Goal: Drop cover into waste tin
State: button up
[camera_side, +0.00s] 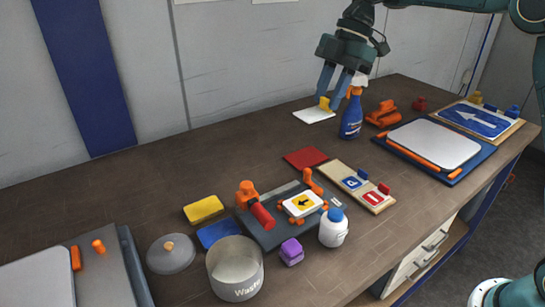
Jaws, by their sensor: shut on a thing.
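My gripper (333,98), with blue fingers pointing down, is at the back of the table. It is shut on a small yellow part at the corner of a thin white sheet (313,116), which I take to be the cover. Whether the sheet touches the table or hangs just above it I cannot tell. The waste tin (235,277) is a grey open-topped pot marked "Waste" at the front, far from my gripper. I see no contents in the visible part of its inside. Its round grey lid (171,256) with an orange knob lies to its left.
A blue spray bottle (351,120) stands close right of my gripper. A white bottle (333,232) and purple block (291,252) stand near the tin. The back left of the table is clear.

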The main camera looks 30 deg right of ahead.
jog(key=s+a+f, duration=0.2)
jog(key=a+f, duration=0.1)
jog(key=a, duration=0.4)
jog(key=s+a+f, duration=0.3)
jog(key=a+f, duration=0.1)
jog(key=a, duration=0.4)
jog(key=s+a+f, duration=0.2)
jog(key=a+f, duration=0.2)
jog(key=a, duration=0.4)
jog(key=shift+s+a+f, duration=0.2)
jog(key=shift+s, duration=0.05)
jog(key=shift+f, duration=0.2)
notch_tip(320, 180, down, 7)
jog(key=shift+r, duration=0.1)
jog(key=o, duration=1.8)
